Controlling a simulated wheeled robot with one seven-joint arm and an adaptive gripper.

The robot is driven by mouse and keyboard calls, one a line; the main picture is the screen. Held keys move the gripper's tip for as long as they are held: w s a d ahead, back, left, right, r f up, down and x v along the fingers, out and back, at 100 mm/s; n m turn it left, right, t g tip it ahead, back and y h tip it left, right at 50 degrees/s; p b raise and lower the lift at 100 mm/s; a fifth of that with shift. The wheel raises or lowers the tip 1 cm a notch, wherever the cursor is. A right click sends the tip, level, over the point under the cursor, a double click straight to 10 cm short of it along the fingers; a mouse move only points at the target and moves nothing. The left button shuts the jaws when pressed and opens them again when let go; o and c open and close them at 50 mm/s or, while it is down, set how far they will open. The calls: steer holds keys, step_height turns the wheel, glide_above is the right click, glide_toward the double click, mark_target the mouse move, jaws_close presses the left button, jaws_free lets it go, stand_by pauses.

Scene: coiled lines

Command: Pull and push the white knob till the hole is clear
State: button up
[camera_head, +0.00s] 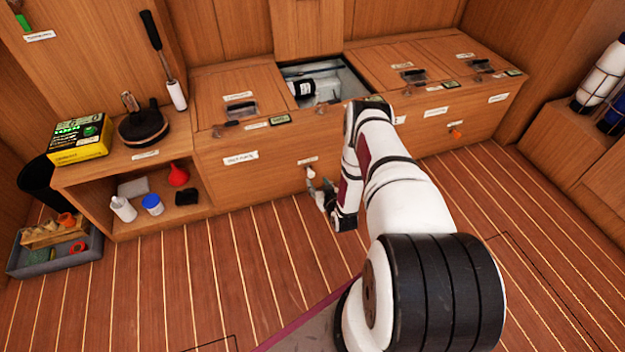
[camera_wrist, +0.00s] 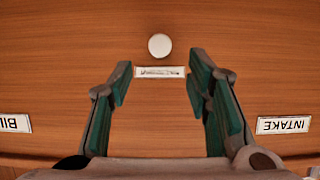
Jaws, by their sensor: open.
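The white knob (camera_head: 310,173) is on the front wooden panel of the bench, below a small label. In the wrist view the round white knob (camera_wrist: 159,46) is just beyond my fingertips, near the centre line between them. My gripper (camera_wrist: 160,66) is open and empty, with its two green-padded fingers spread on either side of the label. In the head view my gripper (camera_head: 321,195) is low in front of the panel, close to the knob. The fingers do not touch the knob in the wrist view. I cannot make out a hole in either view.
An open locker (camera_head: 345,84) in the bench top holds a dark bottle. An orange knob (camera_head: 455,134) is on the panel farther right. A shelf with a red funnel (camera_head: 178,175) and a grey tray (camera_head: 60,262) are at left. The striped floor in front is clear.

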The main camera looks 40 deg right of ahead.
mark_target(312, 175)
steer(key=b+x, duration=0.3)
steer(key=x, duration=0.5)
jaws_close()
steer(key=shift+s, duration=0.15)
